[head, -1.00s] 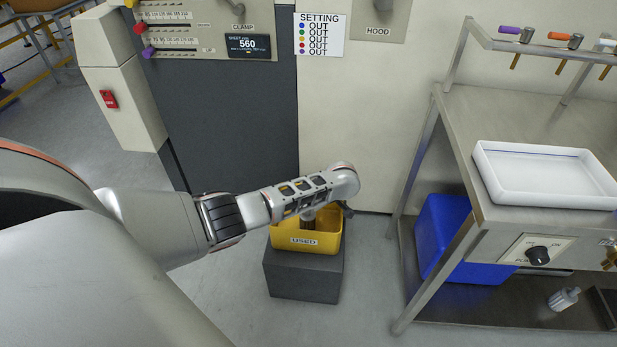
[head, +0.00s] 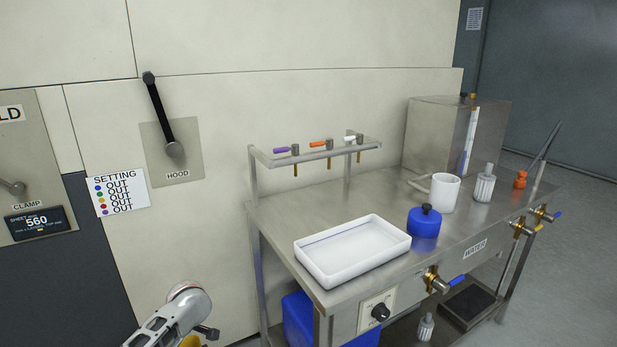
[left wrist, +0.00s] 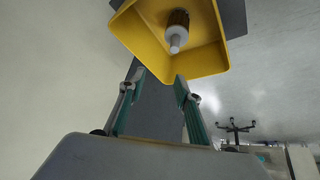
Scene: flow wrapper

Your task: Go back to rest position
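My left arm comes in at the bottom left of the head view, and its gripper is mostly cut off or hidden there. In the left wrist view my left gripper (left wrist: 159,80) has its two fingers apart with nothing between them. A sliver of the yellow bin (head: 190,342) shows beside my arm in the head view. My right gripper is in neither view.
A steel bench stands right, with a white tray (head: 310,262), blue lidded pot (head: 424,228), white mug (head: 444,193) and grey-capped bottle (head: 484,186). A blue crate (head: 300,318) sits below. The machine wall has a hood lever (head: 160,115) and setting sign (head: 117,193).

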